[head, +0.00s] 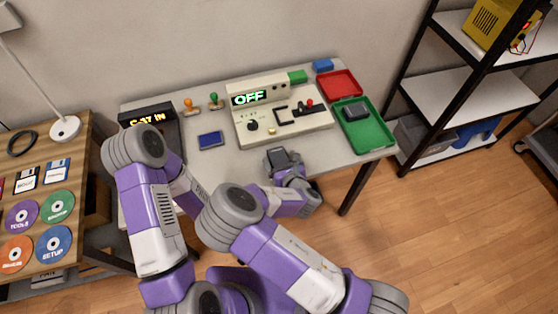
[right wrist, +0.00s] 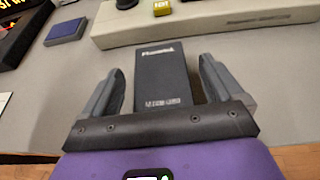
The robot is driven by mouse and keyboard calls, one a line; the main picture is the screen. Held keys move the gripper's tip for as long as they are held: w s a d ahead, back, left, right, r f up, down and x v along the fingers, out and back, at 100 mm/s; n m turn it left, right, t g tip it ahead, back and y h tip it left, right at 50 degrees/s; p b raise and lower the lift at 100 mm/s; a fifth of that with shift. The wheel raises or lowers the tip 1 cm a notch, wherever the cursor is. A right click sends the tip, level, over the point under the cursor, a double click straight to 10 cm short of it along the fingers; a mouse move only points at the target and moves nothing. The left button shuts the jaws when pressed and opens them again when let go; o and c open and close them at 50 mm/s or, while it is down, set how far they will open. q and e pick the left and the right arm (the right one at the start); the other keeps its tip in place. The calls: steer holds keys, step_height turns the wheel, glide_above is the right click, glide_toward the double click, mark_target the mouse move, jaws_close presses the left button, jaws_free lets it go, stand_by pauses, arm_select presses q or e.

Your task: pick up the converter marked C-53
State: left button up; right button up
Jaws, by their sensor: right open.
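A dark box-shaped converter (right wrist: 165,78) lies on the grey table between the fingers of my right gripper (right wrist: 162,82). Its top has white lettering at the far end and a small marking at the near end, too blurred to read surely. Gaps show between the box and both fingers, so the gripper is open around it. In the head view my right gripper (head: 284,161) is at the table's front edge, over the converter. Another dark device (head: 355,111) lies in the green tray (head: 372,136); its marking is unreadable. My left gripper is not visible.
A beige console (head: 285,125) with an "OFF" display stands behind the converter. A blue box (head: 211,140), a black display unit (head: 150,117), two stamps and a red tray (head: 340,84) share the table. A wooden table (head: 70,185) with discs stands left, shelves right.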

mark_target(277, 156)
steer(key=shift+x, duration=1.15)
steer(key=c, duration=1.2)
steer(key=shift+r, duration=0.1)
steer(key=shift+c, duration=0.2)
